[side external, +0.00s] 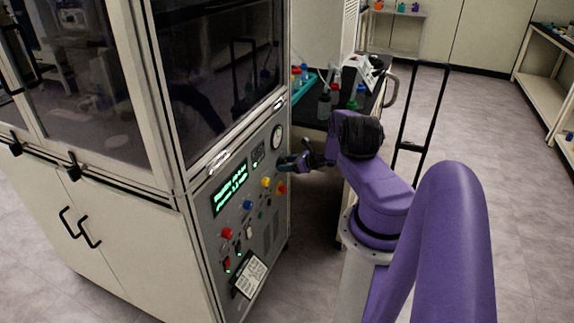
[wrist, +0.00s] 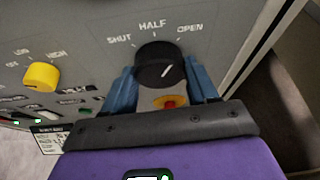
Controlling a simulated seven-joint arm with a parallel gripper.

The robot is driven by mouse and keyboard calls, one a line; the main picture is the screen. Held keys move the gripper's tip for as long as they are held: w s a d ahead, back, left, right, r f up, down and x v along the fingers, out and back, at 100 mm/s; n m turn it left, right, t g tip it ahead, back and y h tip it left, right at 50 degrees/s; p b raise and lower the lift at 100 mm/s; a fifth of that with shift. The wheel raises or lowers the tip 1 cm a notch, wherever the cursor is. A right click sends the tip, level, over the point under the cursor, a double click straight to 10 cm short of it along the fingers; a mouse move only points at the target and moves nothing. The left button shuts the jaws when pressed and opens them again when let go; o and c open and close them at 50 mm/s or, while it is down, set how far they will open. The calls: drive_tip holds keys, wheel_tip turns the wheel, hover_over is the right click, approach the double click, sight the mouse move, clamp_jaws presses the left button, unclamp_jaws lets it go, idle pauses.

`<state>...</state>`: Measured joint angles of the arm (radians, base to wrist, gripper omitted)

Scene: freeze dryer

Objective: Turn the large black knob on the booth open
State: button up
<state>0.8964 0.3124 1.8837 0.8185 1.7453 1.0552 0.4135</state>
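The large black knob (wrist: 158,62) is on the grey panel in the wrist view, under the labels SHUT, HALF and OPEN. Its white pointer line slants up and to the right, roughly toward OPEN. My gripper (wrist: 160,75) has one blue finger on each side of the knob. The fingertips are very close to the knob's sides, and I cannot tell whether they touch it. In the side view my gripper (side external: 284,165) is at the right part of the booth's front panel, and the knob cannot be made out there.
A red and yellow button (wrist: 170,102) shows just below the knob, between my fingers. A yellow knob (wrist: 41,76) is to the left. The booth (side external: 130,235) has a round gauge (side external: 278,138) above my gripper. A bench with bottles (side external: 324,106) stands behind my arm.

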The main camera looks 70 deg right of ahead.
drive_tip(key=shift+c, duration=0.4)
drive_tip(key=shift+d+m+y, duration=0.1)
drive_tip(key=shift+m+y, duration=0.6)
drive_tip(key=shift+m, duration=0.3)
drive_tip(key=o, duration=1.1)
drive_tip(key=shift+c, duration=0.2)
drive_tip(key=v, duration=1.7)
drive_tip(key=shift+s, duration=0.25)
drive_tip(key=shift+r, duration=0.1)
